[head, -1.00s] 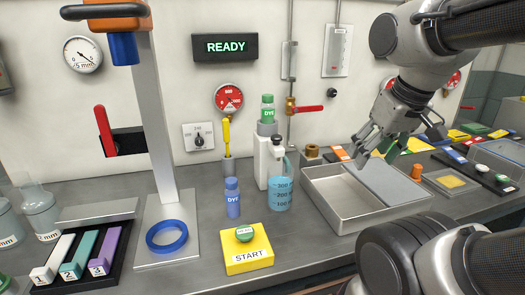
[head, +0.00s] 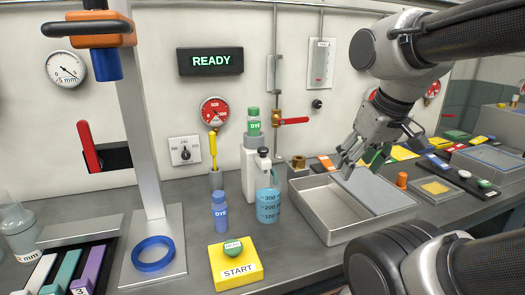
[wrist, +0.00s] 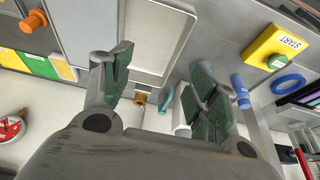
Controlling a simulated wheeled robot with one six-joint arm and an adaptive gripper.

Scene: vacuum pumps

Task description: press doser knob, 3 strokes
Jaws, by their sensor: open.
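The doser (head: 252,172) is a white upright body on the bench with a small dark knob (head: 263,152) on top. Its spout points into a beaker (head: 268,207) of blue liquid marked with graduations. A green-capped DYE bottle (head: 253,122) stands at the doser's top rear. My gripper (head: 358,160) is open and empty, over the metal tray to the right of the doser, clear of the knob.
The metal tray (head: 345,236) sits right of the beaker. A yellow START box (head: 236,272) with a green button and a blue DYE bottle (head: 220,212) stand in front and left. A red valve handle (head: 293,121) sticks out behind. The sign (head: 210,61) reads READY.

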